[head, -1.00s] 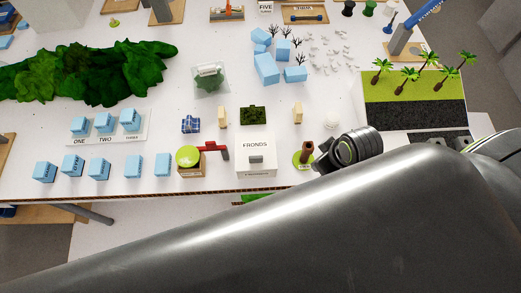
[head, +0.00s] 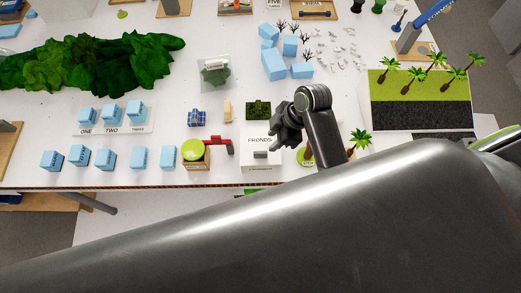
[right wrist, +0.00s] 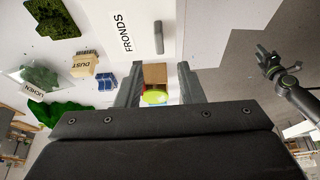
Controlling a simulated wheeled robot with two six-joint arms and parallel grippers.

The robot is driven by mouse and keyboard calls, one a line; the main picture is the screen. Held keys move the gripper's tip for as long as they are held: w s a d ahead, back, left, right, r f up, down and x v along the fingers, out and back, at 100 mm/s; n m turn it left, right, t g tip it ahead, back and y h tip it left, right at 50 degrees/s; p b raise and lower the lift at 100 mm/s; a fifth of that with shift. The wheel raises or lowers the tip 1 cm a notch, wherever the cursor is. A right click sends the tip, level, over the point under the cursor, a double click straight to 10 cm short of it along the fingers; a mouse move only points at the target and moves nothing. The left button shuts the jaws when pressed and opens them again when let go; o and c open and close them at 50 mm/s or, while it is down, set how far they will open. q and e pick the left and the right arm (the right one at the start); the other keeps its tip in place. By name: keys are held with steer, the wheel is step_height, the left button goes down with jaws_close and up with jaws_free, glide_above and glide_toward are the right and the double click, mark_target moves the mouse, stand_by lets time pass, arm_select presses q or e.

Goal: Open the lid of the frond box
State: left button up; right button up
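The frond box (head: 252,164) is a white box labelled FRONDS near the table's front edge, with a small grey handle (head: 260,154). Its lid looks closed. In the right wrist view the box (right wrist: 140,18) is at the top, handle (right wrist: 158,38) included. My right gripper (head: 277,136) is at the box's back right corner in the head view, overlapping it in the picture.
A lime-topped box (head: 196,150) with a red part stands left of the frond box. A green mossy block (head: 258,108) is behind it. A green-based item (head: 305,156) and a palm (head: 360,139) are right. Blue blocks (head: 106,158) line the front left.

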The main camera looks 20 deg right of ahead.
mark_target(261, 152)
steer(key=p+x, duration=0.1)
steer(key=x, duration=0.9)
steer(key=shift+w+f, duration=0.1)
steer(key=shift+f, duration=0.25)
steer(key=shift+c, duration=0.4)
jaws_close()
